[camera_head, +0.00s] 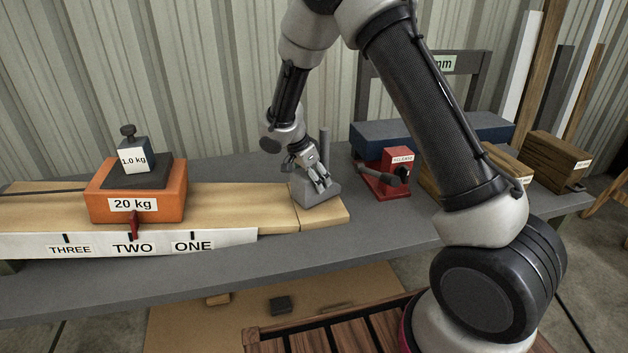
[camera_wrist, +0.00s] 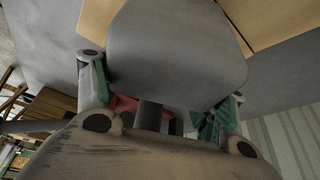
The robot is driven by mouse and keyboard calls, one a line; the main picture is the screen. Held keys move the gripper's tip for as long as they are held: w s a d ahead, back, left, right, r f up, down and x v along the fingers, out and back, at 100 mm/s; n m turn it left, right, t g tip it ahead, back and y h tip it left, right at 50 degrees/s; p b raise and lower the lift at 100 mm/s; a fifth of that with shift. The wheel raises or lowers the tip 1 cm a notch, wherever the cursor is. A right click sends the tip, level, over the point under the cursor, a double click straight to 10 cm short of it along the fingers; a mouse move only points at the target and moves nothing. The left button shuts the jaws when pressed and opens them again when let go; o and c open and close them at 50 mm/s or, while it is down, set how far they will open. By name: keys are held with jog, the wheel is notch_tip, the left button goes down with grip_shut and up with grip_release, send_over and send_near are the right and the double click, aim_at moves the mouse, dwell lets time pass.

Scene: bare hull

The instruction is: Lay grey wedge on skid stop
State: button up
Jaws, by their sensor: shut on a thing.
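A grey wedge (camera_head: 316,193) with an upright grey post is at the right end of the light wooden skid, over a pale wood block (camera_head: 334,213) that looks like the skid stop. I cannot tell whether the wedge rests on the block or hangs just above it. My gripper (camera_head: 320,181) reaches down to the wedge and is shut on it. In the wrist view the wedge (camera_wrist: 178,55) fills the space between the fingers and hides much of the wood behind it.
An orange 20 kg block (camera_head: 134,198) carries a dark plate and a 1.0 kg weight (camera_head: 137,158) on the skid, left of my gripper. A red device (camera_head: 384,181) and a blue block (camera_head: 440,134) stand to the right. Wooden blocks (camera_head: 556,161) are farther right.

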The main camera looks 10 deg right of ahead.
jog(key=shift+f, duration=0.3)
jog(key=shift+f, duration=0.15)
jog(key=o, duration=2)
jog(key=shift+o, duration=0.2)
jog(key=v, duration=1.2)
